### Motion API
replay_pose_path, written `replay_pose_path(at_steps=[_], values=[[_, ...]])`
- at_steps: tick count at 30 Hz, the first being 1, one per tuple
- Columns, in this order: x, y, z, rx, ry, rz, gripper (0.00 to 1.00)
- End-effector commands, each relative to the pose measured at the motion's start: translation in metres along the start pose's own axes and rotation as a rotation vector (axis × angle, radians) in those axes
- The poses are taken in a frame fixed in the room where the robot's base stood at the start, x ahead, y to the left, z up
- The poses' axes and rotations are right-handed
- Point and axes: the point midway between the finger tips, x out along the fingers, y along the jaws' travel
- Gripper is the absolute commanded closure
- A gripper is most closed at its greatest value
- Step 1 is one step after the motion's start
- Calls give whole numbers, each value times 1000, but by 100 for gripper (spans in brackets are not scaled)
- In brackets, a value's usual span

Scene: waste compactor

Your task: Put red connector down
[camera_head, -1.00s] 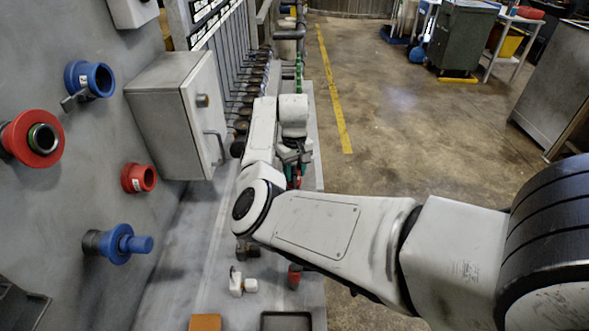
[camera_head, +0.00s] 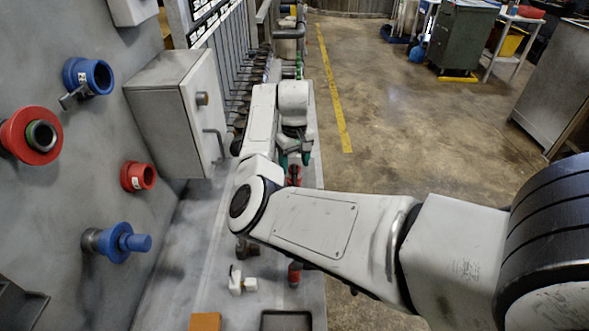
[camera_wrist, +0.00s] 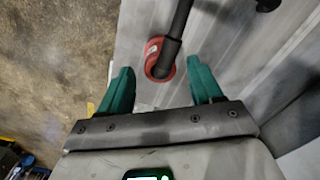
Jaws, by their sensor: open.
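The red connector (camera_wrist: 152,47) shows in the wrist view as a red ring with a dark bent black piece across it. It is on the grey bench surface (camera_wrist: 139,20), between and slightly beyond my open green fingertips, with gaps on both sides. In the head view the red connector (camera_head: 294,181) shows just below my gripper (camera_head: 294,160), partly hidden by my arm. My gripper also shows in the wrist view (camera_wrist: 159,68), open and empty.
The wall at left carries red fittings (camera_head: 138,176) and blue fittings (camera_head: 117,243). A grey cabinet (camera_head: 175,110) juts out near my arm. A white fitting (camera_head: 241,283), another red-topped piece (camera_head: 294,274) and a black tray (camera_head: 286,321) are on the near bench.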

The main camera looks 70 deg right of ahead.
Motion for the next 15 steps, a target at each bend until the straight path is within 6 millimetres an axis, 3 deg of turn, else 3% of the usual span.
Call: replay_pose_path(at_steps=[9,15], values=[[-64,0,-1,1,3,1,35],[-86,0,-1,0,1,1,35]])
